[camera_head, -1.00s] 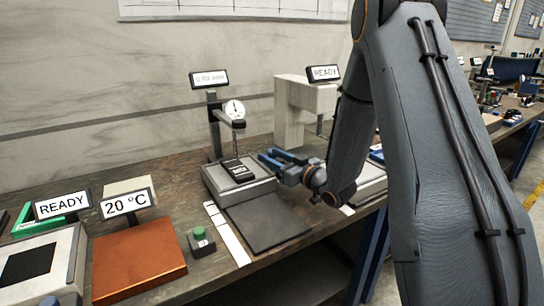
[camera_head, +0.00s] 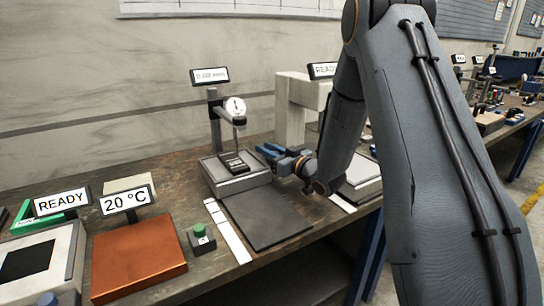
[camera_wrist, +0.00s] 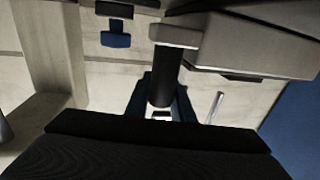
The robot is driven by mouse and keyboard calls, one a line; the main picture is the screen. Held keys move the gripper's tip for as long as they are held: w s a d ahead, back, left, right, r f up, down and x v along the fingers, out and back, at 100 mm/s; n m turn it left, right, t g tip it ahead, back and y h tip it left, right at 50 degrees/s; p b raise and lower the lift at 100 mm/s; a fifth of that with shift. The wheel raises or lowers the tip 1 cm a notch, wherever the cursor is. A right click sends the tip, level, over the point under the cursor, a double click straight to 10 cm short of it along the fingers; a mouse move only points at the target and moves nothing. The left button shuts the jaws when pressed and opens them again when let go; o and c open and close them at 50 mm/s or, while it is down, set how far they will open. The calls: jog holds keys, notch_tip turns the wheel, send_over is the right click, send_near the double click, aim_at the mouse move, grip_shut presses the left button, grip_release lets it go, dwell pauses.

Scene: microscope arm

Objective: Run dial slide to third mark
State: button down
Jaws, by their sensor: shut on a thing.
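The dial gauge (camera_head: 235,107) hangs on the arm of a dark upright stand (camera_head: 215,125) on the bench. Its grey base (camera_head: 238,181) carries a black block (camera_head: 234,163) with a white label. My gripper (camera_head: 263,151) has blue fingers and is just right of the base, level with the black block. In the wrist view the blue fingers (camera_wrist: 161,95) flank a dark cylindrical part (camera_wrist: 165,75), and the gripper is shut on it. I cannot tell from these views which part of the stand it belongs to. The slide's marks are not readable.
A small display (camera_head: 209,76) stands above the dial, its digits hard to read. A dark flat pad (camera_head: 267,218) lies before the base, with white strips (camera_head: 228,232) on its left. A pale bridge-shaped stand (camera_head: 297,108) is behind my gripper. A copper block (camera_head: 138,263) is at left.

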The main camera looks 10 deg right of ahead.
jog(key=shift+w+a, duration=0.25)
jog(key=shift+w, duration=0.4)
jog(key=c, duration=1.5)
grip_release()
jog(key=shift+w, duration=0.1)
jog(key=shift+c, duration=0.2)
jog(key=b+v, duration=0.1)
jog(key=v, duration=0.6)
jog(key=shift+s, duration=0.35)
jog(key=shift+d+r, duration=0.15)
